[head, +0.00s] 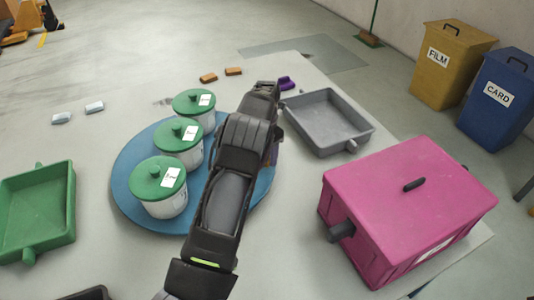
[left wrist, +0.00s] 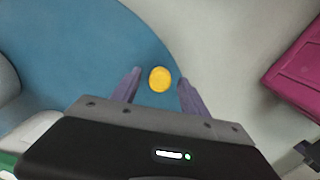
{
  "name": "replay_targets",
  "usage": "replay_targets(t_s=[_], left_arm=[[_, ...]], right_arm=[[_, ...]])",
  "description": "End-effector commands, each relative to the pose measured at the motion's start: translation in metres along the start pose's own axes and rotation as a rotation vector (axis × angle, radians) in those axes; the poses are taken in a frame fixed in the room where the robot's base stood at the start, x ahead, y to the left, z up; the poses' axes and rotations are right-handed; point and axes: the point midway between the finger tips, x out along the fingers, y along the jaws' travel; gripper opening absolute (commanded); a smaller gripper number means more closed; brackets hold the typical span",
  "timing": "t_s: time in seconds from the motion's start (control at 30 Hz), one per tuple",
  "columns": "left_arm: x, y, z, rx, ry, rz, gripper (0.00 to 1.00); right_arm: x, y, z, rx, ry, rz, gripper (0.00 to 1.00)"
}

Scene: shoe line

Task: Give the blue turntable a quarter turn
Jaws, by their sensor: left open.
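The blue turntable (head: 135,203) lies flat on the pale table, with three white jars with green lids (head: 160,178) standing in a row on its left part. My left arm crosses over its right part and hides that side. In the left wrist view, a round yellow knob (left wrist: 160,79) sits near the turntable's edge (left wrist: 110,45). My left gripper (left wrist: 158,72) is open, its two purple fingers on either side of the knob; I cannot tell whether they touch it. The knob is hidden in the head view. My right gripper is not in view.
A pink lidded box (head: 410,200) stands to the right, a grey tray (head: 328,122) behind it. A green tray (head: 37,210) is at the left. Small orange blocks (head: 209,78), grey blocks (head: 61,118) and a purple item (head: 287,83) lie around. Yellow and blue bins stand beyond the table.

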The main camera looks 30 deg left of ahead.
Motion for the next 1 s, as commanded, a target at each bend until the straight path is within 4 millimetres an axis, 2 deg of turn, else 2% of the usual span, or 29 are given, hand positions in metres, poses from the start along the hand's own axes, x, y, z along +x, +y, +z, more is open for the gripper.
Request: replay_targets(t_s=[0.23,0.6,0.73,0.97,1.0], left_arm=[[-0.014,0.001,0.001,0.0,-0.003,0.002,0.52],[-0.07,0.0,0.001,0.001,-0.001,0.001,0.52],[-0.077,0.0,0.0,0.001,0.0,0.0,0.52],[-0.078,0.0,0.0,0.0,0.0,0.0,0.52],[-0.078,0.0,0.0,0.0,0.0,0.0,0.5]], right_arm=[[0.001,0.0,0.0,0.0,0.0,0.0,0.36],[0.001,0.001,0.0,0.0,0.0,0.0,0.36],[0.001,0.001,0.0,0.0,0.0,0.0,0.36],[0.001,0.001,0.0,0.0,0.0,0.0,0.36],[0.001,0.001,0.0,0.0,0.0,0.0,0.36]])
